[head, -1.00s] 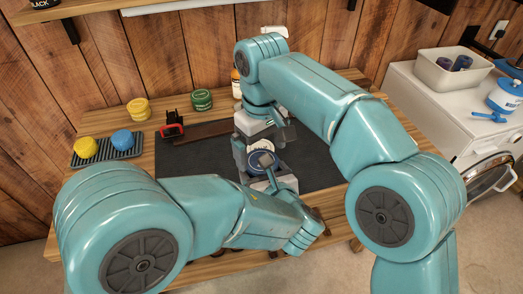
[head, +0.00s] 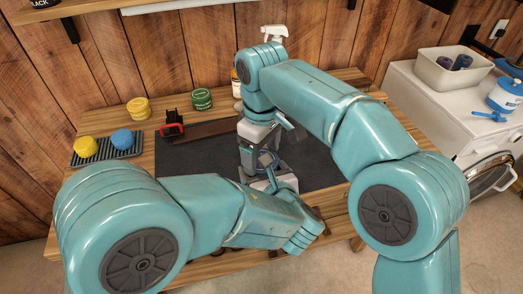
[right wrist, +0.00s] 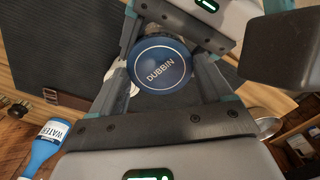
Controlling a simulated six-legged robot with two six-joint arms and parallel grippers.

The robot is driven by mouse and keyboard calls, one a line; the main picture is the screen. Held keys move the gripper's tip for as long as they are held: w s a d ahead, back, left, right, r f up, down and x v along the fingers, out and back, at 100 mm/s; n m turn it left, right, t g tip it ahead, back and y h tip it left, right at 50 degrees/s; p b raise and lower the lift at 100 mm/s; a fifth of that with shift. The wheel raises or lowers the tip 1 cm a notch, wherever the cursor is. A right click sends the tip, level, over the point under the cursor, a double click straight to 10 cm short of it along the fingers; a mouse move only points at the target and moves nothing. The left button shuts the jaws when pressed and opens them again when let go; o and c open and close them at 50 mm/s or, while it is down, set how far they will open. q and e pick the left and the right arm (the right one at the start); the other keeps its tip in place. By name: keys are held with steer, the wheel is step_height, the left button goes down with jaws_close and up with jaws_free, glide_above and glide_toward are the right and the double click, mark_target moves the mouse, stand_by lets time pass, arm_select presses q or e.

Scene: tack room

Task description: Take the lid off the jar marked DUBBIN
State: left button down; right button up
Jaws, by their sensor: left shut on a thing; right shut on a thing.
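The jar marked DUBBIN shows its round blue lid (right wrist: 160,65) from above in the right wrist view, with the word readable. In the head view only a bit of blue (head: 268,160) shows between my grippers. My right gripper (right wrist: 162,78) comes from above, with its fingers on either side of the lid, shut on it. My left gripper (head: 268,172) is low at the jar and shut on it; its housing also shows at the top of the right wrist view. The jar body is mostly hidden by the lid and grippers, so I cannot see a gap under the lid.
The jar area is over a dark mat (head: 312,165) on the wooden bench. Behind are a green tin (head: 201,99), yellow tins (head: 138,108) and a red-and-black tool (head: 172,126). A ribbed tray (head: 107,150) holds yellow and blue balls. A blue WATER bottle (right wrist: 45,145) lies at lower left.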

steer(key=o, duration=1.1)
